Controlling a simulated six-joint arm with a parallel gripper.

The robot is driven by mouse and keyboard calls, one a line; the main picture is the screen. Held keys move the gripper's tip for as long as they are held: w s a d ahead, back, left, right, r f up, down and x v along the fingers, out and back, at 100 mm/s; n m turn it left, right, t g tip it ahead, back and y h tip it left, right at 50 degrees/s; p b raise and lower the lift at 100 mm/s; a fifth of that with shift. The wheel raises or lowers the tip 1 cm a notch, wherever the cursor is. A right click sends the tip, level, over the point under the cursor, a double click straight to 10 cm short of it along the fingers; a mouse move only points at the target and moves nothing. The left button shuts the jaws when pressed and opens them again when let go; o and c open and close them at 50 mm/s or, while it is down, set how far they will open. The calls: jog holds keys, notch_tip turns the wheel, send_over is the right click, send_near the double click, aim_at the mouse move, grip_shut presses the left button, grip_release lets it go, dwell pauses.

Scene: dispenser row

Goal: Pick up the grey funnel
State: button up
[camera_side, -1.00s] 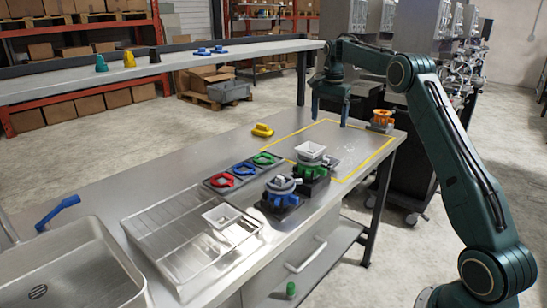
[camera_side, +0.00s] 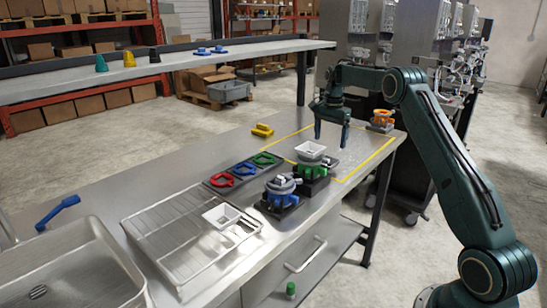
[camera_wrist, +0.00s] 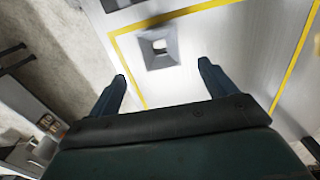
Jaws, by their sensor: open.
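The grey funnel (camera_wrist: 160,46) shows in the wrist view as a square piece with a bright square hole, inside the yellow outline near one of its corners. My gripper (camera_side: 330,141) is open and empty, pointing down over the outlined area. In the wrist view the funnel lies just beyond the gap between the fingertips (camera_wrist: 162,70), and the fingers are not around it.
The blue dispenser (camera_side: 281,199) stands in front. An orange dispenser (camera_side: 382,117) is at the far right corner. Another white funnel (camera_side: 221,214) lies on the wire rack (camera_side: 165,225).

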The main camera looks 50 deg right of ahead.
aim_at(328, 157)
jog(key=shift+f, duration=1.6)
jog(key=shift+f, duration=0.1)
jog(key=shift+a+f, duration=0.1)
jog(key=shift+f, duration=2.4)
jog(key=shift+c, duration=0.3)
jog(key=c, duration=1)
